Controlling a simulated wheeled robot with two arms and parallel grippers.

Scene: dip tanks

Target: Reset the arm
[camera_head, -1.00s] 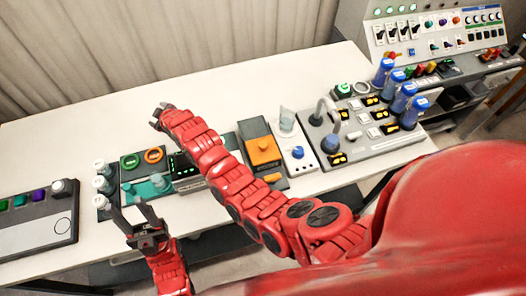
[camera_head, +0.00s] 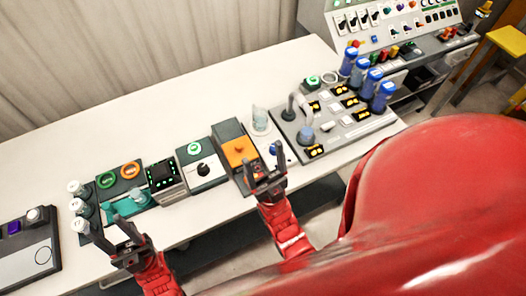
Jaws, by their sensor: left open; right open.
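My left gripper (camera_head: 115,238) is open and empty near the table's front edge. It is in front of the teal device with green and orange rings (camera_head: 122,178). My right gripper (camera_head: 265,172) is open and empty, its fingers pointing up. It overlaps the front of the orange-topped box (camera_head: 238,148) in the picture; I cannot tell whether they touch. Both red forearms come in from below.
The white table (camera_head: 200,112) is clear behind the devices. A black display box (camera_head: 162,174) and a knob box (camera_head: 203,168) stand between the grippers. A grey panel with blue-capped bottles (camera_head: 340,128) is to the right. A control console (camera_head: 400,25) stands behind.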

